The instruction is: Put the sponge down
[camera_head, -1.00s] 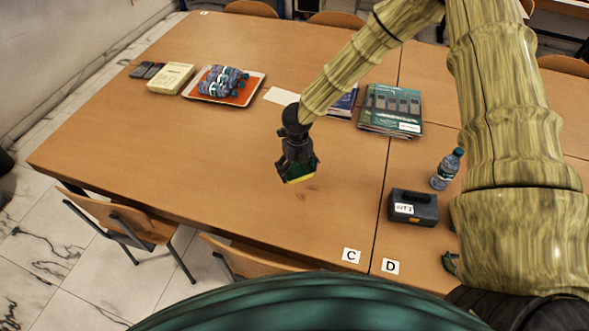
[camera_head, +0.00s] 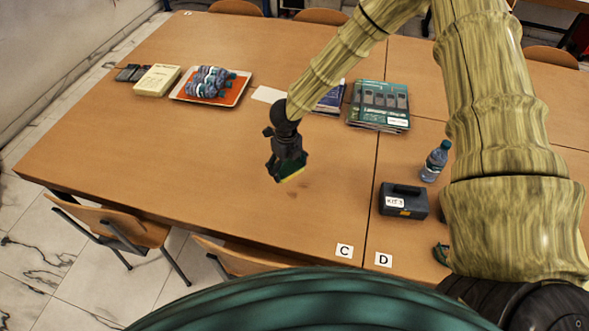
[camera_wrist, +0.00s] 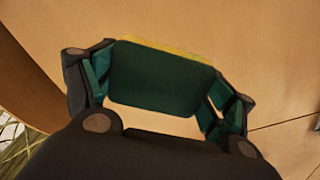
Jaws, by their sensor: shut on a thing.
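The sponge (camera_wrist: 160,80) is a block with a dark green face and a yellow layer along its far edge. In the wrist view it sits between the two fingers of my gripper (camera_wrist: 165,90), which is shut on it. I cannot tell whether the sponge touches the table.
A tray (camera_head: 240,92) holding a striped bundle, a cream box (camera_head: 157,80) and books (camera_head: 379,105) stand farther back. A bottle (camera_head: 436,161) and a black kit case (camera_head: 403,201) stand to the right. The table left of my gripper is clear.

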